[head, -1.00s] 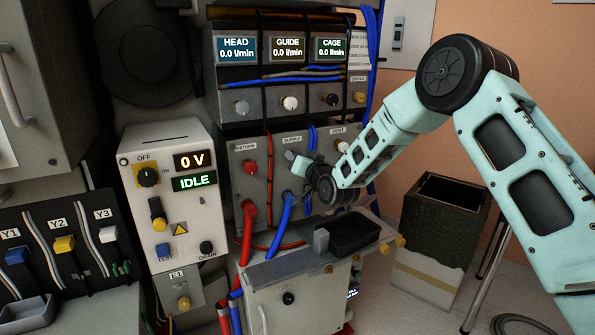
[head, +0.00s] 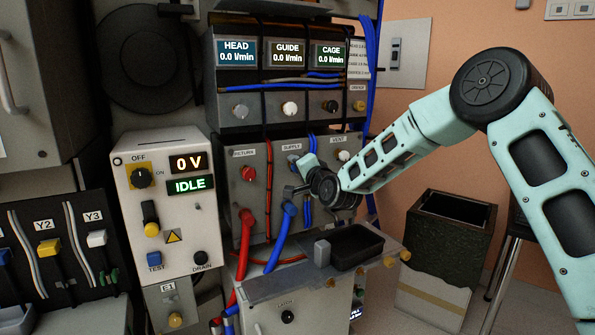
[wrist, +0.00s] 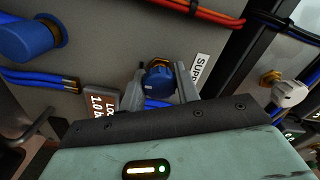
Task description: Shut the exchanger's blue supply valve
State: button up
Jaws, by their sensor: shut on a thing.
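The blue supply valve knob (wrist: 158,80) sits on the grey panel by the SUPPLY label (wrist: 200,75) in the wrist view. My gripper (wrist: 161,88) is around the knob, one finger on each side, and shut on it. In the head view my gripper (head: 298,174) is at the panel just below the SUPPLY label (head: 292,147) and hides part of the knob. The exchanger panel (head: 262,205) also carries a red return knob (head: 249,174) at left and a white vent knob (head: 343,155) at right.
A thick red hose (head: 245,235) and a blue hose (head: 284,235) hang from the panel below my gripper. A black tray (head: 355,245) sits on the ledge beneath. A dark open bin (head: 450,235) stands at right. The flow displays read 0.0 l/min.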

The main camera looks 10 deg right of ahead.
dwell(0.4)
jog(key=o, duration=1)
jog(key=shift+s, duration=0.1)
jog(key=b+v, duration=0.2)
jog(key=v, duration=1.5)
jog(key=shift+s+d, duration=0.1)
jog(key=shift+d, duration=0.05)
